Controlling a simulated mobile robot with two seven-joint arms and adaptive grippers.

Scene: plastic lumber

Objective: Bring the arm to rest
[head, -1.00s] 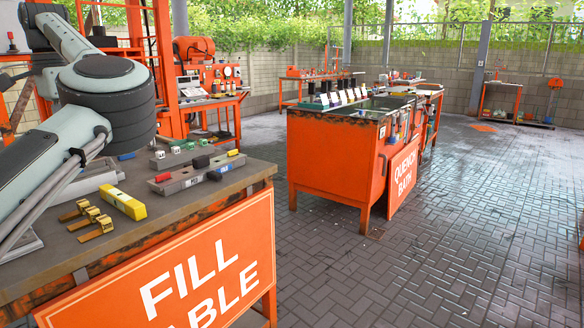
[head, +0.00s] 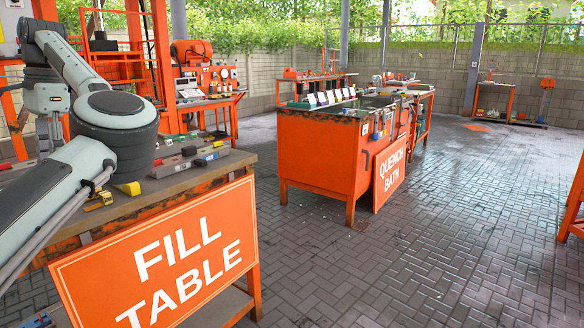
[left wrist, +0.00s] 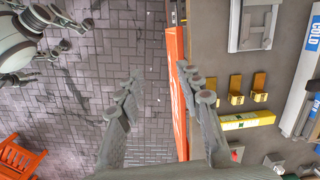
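My left arm comes in from the left in the head view, bent, and covers part of the fill table (head: 228,164). Its gripper is outside that view. In the left wrist view my left gripper (left wrist: 158,80) has its two fingers well apart with nothing between them. The fingers hang beside the table's orange edge (left wrist: 176,85), with brick floor showing between them. My right gripper is in neither view.
On the table are brass brackets (left wrist: 236,90), a yellow block (left wrist: 246,121) and a grey tray (head: 180,163). The orange quench bath (head: 318,150) stands beyond. Brick floor (head: 420,240) lies open to the right. An orange frame (head: 573,205) stands at the right edge.

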